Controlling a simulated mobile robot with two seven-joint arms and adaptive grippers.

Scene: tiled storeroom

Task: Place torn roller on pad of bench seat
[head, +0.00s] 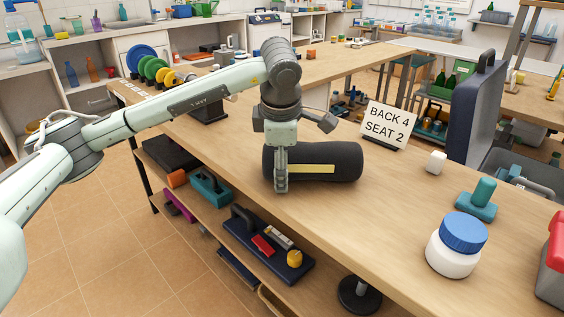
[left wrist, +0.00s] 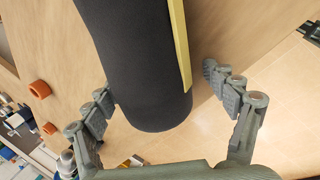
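The roller (head: 335,162) is a thick black cylinder with a pale yellow strip along its side. It lies on the wooden worktop, near the front edge. My left gripper (head: 281,186) points down at the roller's left end. In the left wrist view, the roller (left wrist: 138,60) reaches between the spread fingers of my left gripper (left wrist: 157,84). The left finger is close against the roller or touching it; a gap shows at the right finger. My right gripper is not in view. I cannot make out a bench seat pad for certain.
A sign (head: 388,125) reading "BACK 4 SEAT 2" stands behind the roller. A white jar with a blue lid (head: 455,245), a teal stamp-like object (head: 478,200) and a small white block (head: 436,162) stand to the right. Shelves below hold tools.

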